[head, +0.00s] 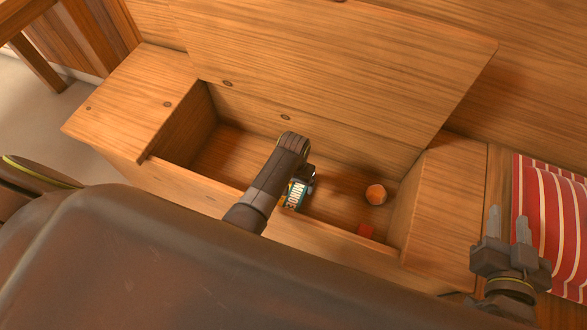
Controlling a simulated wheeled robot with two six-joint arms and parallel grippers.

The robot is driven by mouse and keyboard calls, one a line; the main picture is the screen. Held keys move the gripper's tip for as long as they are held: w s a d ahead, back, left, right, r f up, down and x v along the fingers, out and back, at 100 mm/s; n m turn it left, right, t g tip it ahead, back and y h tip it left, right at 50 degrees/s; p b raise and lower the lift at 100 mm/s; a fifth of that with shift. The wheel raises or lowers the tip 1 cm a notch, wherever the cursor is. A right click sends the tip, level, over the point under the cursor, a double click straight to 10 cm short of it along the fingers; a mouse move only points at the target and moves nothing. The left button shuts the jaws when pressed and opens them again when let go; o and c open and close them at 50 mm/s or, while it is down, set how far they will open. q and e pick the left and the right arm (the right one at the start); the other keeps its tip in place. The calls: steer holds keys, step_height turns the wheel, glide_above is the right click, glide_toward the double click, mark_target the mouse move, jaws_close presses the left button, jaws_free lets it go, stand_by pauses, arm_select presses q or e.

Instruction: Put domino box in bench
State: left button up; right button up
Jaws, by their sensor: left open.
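The wooden bench (440,225) has its lid (340,60) raised, showing the hollow inside. The domino box (295,195), teal and dark with white lettering, shows within the bench opening, close against my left gripper (305,186). My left gripper is open; its fingers are mostly hidden by its own wrist. I cannot tell whether the box touches the bench floor or the fingers. Part of the box is hidden by my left arm. My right gripper (508,226) is empty and open, its fingers pointing up the picture, right of the bench opening.
A red striped cushion (552,215) lies at the far right. The left part of the bench floor (225,150) is clear.

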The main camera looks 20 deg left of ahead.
mark_target(293, 192)
arm_select(q)
step_height(293, 192, up, 3)
steer(key=shift+p, duration=0.65)
arm_select(e)
steer(key=s+f+g, duration=0.1)
steer(key=f+g, duration=0.1)
steer(key=s+a+f+g, duration=0.1)
steer(key=s+f+g, duration=0.1)
steer(key=f, duration=0.1)
steer(key=s+f+g+y, duration=0.1)
steer(key=s+f, duration=0.1)
steer(key=f, duration=0.1)
steer(key=shift+a+g, duration=0.15)
steer(key=shift+g, duration=0.25)
arm_select(q)
steer(key=shift+r+p, duration=0.8)
steer(key=shift+r, duration=0.9)
arm_select(e)
steer(key=s+a+f+g+y, duration=0.1)
steer(key=s+a+f+g, duration=0.1)
steer(key=s+f+g, duration=0.3)
steer(key=shift+s+a+f+g+y, duration=0.15)
steer(key=shift+s+f+g+y, duration=0.15)
steer(key=shift+s, duration=1.5)
